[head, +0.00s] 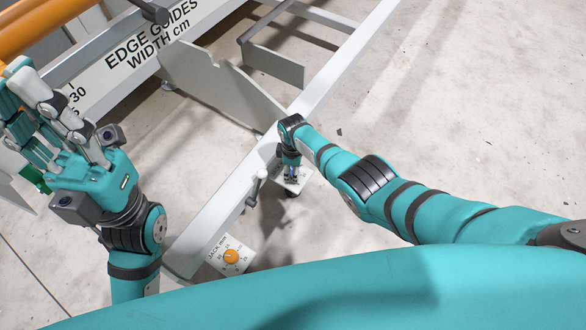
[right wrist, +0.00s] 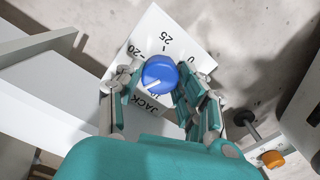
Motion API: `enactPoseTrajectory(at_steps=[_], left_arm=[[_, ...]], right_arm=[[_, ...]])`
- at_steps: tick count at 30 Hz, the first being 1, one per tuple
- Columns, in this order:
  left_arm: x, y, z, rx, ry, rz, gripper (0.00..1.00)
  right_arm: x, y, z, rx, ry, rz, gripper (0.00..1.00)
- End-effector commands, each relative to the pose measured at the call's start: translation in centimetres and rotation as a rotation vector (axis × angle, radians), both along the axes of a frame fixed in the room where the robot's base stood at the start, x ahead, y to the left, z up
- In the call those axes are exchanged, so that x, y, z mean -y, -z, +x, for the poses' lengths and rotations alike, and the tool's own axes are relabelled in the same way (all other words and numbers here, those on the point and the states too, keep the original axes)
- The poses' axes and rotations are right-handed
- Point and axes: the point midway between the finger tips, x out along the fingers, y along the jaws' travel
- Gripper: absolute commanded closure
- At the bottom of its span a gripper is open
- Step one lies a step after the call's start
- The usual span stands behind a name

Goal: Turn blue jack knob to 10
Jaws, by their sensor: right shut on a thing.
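The blue jack knob (right wrist: 159,73) sits on a white dial plate (right wrist: 185,45) in the right wrist view. The plate reads 20, 25, 0 and JACK; other marks are hidden. A white line on the knob's face points toward the lower left, near a partly covered mark. My right gripper (right wrist: 158,88) is shut on the knob, with fingers at its left and right sides. In the head view my right gripper (head: 291,176) reaches down onto the plate and mostly hides the knob. My left gripper (head: 22,85) is raised at the left, away from the knob; its finger gap is unclear.
An orange jack knob (head: 231,257) on its own plate sits lower left along the white rail (head: 222,205). A white-tipped lever (head: 262,174) stands close to my right gripper. Grey plates (head: 215,80) rise above it. Concrete floor at the right is clear.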

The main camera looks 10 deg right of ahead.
Motion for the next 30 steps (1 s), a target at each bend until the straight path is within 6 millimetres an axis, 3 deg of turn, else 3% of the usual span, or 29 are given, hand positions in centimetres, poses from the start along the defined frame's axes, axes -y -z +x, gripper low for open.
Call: enactPoseTrajectory(at_steps=[18, 30], left_arm=[[-0.02, 0.02, 0.04, 0.002, -0.001, -0.001, 1.00], [-0.04, -0.19, 0.05, 0.011, -0.002, -0.005, 1.00]], right_arm=[[-0.01, 0.07, -0.08, -0.001, -0.579, -0.001, 0.95], [-0.03, 0.07, -0.11, -0.001, -0.835, 0.000, 0.95]])
